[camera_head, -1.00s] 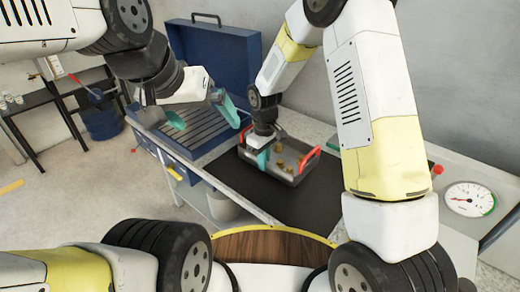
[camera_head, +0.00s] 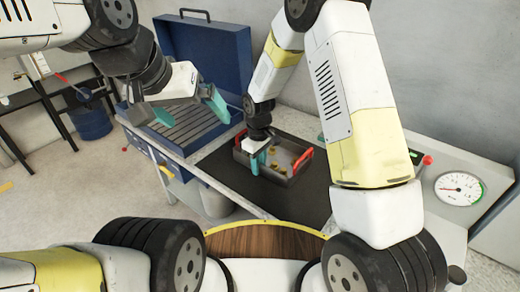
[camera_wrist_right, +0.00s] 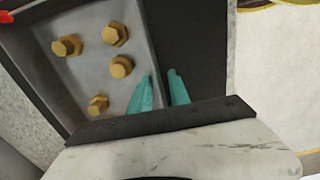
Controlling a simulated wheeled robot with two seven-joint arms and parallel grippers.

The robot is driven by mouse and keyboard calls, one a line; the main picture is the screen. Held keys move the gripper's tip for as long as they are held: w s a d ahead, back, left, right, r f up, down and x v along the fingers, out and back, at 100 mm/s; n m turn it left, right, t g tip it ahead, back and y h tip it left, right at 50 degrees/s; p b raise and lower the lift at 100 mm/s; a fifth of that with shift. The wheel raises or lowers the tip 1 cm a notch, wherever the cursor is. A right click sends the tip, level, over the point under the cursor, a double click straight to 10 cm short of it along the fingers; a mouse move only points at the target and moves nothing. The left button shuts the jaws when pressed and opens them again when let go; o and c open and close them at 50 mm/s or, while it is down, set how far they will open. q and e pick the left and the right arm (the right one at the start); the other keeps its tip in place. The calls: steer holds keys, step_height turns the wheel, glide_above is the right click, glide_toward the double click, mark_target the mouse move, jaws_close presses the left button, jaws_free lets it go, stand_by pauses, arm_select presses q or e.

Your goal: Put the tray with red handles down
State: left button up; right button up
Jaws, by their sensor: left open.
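The grey tray with red handles (camera_head: 291,178) is over the dark mat in the head view, with several brass bolts (camera_head: 284,150) inside. I cannot tell whether its base touches the mat. My right gripper (camera_head: 259,162) is shut on the tray's near-left wall. The right wrist view shows the tray (camera_wrist_right: 85,18) with its wall between the two teal fingers (camera_wrist_right: 162,90), one inside and one outside. My left gripper (camera_head: 192,108) is open and empty above the grooved panel, left of the tray. Part of the tray is hidden behind my right gripper.
The dark mat (camera_head: 225,172) has free room in front of the tray. A blue case with a raised lid (camera_head: 212,55) stands behind and left. A round gauge (camera_head: 458,188) sits on a grey housing at right.

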steer(key=shift+r, duration=0.1)
steer(key=s+d+r+m+t+y, duration=0.1)
steer(key=s+d+r, duration=0.15)
steer(key=r, duration=0.85)
steer(key=s+d+r+m+t, duration=0.1)
steer(key=d+r+m, duration=0.15)
steer(key=r, duration=0.85)
steer(key=s+d+r+m+t, duration=0.2)
steer(key=s+d+r, duration=0.3)
steer(key=s, duration=0.3)
steer(key=s+d+r+m+t+y, duration=0.1)
steer(key=s+d+r+m, duration=0.3)
steer(key=s, duration=0.5)
steer(key=d+r+t, duration=0.1)
steer(key=d, duration=0.1)
steer(key=shift+s+d+r+m, duration=0.15)
steer(key=shift+s+d+m, duration=0.05)
steer(key=shift+d+m, duration=0.15)
